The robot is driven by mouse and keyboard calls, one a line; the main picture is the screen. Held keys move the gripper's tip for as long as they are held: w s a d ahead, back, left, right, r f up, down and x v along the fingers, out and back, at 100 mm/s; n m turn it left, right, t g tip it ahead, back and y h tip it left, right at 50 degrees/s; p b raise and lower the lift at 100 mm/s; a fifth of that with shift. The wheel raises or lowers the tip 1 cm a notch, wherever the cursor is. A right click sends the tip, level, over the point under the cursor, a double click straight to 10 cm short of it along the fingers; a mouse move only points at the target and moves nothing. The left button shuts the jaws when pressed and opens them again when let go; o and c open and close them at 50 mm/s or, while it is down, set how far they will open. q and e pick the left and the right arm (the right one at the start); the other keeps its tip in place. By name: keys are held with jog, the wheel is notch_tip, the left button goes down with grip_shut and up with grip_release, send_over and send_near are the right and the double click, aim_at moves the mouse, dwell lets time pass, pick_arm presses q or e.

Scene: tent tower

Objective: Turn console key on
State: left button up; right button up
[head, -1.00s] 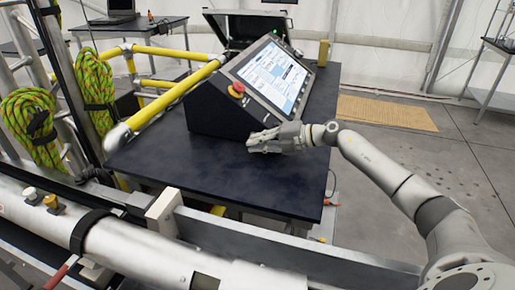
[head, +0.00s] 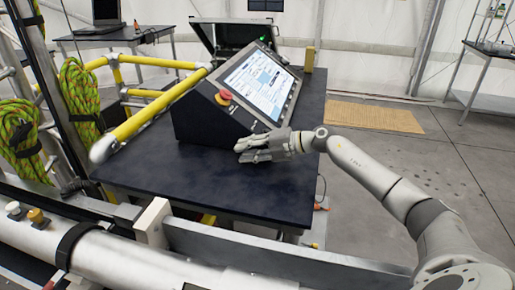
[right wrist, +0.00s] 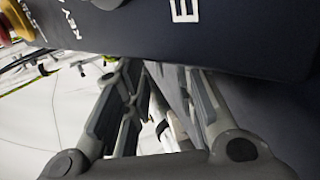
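The dark console (head: 205,120) stands on a black table with a lit screen (head: 262,84) and a red knob on a yellow base (head: 223,97). My right gripper (head: 240,151) is in front of the console's lower front edge, above the table. In the right wrist view my right gripper (right wrist: 140,80) has its two fingers apart with nothing visible between them. The console's dark panel (right wrist: 250,40) fills the top there, with part of a "KEY" label (right wrist: 75,18). The key itself cannot be made out in either view. My left gripper is not in view.
The black table (head: 160,175) is clear in front and left of the console. Yellow rails (head: 150,110) run along its left side. An open case (head: 235,35) stands behind the console. Green ropes (head: 80,95) hang at the left. Floor is free at the right.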

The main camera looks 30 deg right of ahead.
jog(key=v, duration=1)
jog(key=shift+s, duration=0.2)
jog(key=shift+s+d+r, duration=0.3)
jog(key=shift+s+d, duration=0.15)
jog(key=shift+d, duration=0.05)
